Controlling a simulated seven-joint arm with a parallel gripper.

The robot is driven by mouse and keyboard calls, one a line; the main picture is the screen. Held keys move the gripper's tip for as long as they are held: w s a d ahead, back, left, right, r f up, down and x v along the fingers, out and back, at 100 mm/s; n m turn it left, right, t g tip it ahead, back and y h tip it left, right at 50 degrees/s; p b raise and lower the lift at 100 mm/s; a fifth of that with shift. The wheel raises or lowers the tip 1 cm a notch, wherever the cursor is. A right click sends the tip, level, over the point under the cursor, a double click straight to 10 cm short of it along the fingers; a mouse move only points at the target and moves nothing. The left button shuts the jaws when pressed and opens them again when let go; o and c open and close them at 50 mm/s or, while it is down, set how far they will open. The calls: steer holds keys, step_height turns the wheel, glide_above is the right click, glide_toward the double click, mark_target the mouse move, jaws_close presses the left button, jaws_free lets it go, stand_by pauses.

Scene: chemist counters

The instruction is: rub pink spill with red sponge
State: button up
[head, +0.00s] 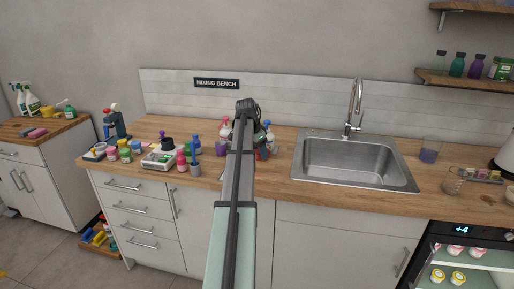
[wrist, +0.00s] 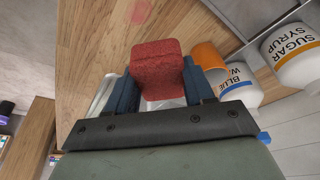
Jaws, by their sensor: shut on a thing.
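The red sponge (wrist: 158,70) is between the two blue fingers of my gripper (wrist: 155,88) in the wrist view; the gripper is shut on it. The pink spill (wrist: 140,12) is a faint pink patch on the wooden counter at the top edge of the wrist view, beyond the sponge and apart from it in the picture.
A bottle labelled sugar syrup (wrist: 292,55), a second white bottle (wrist: 238,85) and an orange thing (wrist: 208,58) lie close right of the gripper. The wooden counter (head: 284,188) has bottles and jars left of my arm. A sink (head: 352,160) is to the right.

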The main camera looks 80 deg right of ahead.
mark_target(262, 170)
steer(key=shift+f, duration=2.75)
steer(key=shift+a+f, duration=0.1)
steer(key=shift+f, duration=0.5)
steer(key=shift+a, duration=2)
steer(key=shift+d+r, duration=0.1)
steer(key=shift+d, duration=2.1)
steer(key=shift+a+r, duration=0.15)
steer(key=shift+r, duration=3.8)
